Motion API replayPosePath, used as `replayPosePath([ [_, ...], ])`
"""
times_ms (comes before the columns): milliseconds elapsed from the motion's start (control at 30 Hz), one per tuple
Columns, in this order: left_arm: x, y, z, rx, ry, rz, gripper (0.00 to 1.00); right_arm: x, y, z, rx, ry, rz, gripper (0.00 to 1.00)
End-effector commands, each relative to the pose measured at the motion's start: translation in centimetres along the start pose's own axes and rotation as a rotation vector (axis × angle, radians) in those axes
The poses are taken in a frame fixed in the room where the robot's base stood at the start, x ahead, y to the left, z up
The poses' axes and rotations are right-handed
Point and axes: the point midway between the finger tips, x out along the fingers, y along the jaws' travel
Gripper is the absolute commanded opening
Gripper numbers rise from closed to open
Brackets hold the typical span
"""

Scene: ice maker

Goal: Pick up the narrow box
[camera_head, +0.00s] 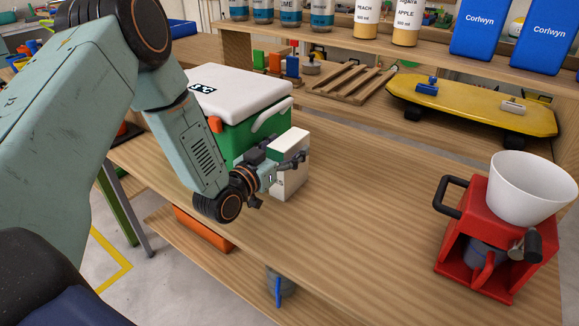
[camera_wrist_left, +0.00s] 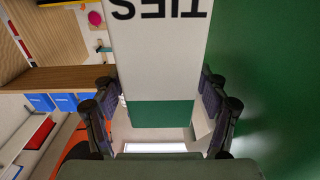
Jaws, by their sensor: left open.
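The narrow box (camera_head: 294,183) is pale and stands upright on the wooden table, just in front of the green and white cooler. In the left wrist view, the box (camera_wrist_left: 158,60) shows a white face with upside-down dark letters and a green patch at its lower end. My left gripper (camera_head: 278,176) is at the box's near side. In the left wrist view its fingers (camera_wrist_left: 160,88) are spread, one on each side of the box, and look apart from it. The gripper covers part of the box in the head view. My right gripper is not in view.
The green cooler (camera_head: 236,135) with a white lid is close behind the box. A red machine with a white bowl (camera_head: 533,188) stands at the right. A yellow skateboard (camera_head: 470,104) and a wooden rack (camera_head: 352,80) are at the back. The middle of the table (camera_head: 370,200) is clear.

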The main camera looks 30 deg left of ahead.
Motion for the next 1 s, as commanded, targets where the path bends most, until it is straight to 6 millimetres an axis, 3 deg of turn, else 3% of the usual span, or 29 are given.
replayPosePath([
  [133,1.27,0.04,0.06,0.0,0.0,0.0,0.74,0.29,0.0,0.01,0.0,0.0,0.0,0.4],
  [367,1.54,0.0,0.01,-0.001,-0.001,0.0,0.74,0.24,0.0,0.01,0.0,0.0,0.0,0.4],
  [1000,1.48,0.0,0.07,-0.001,-0.003,0.0,0.2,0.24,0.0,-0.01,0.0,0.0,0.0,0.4],
])
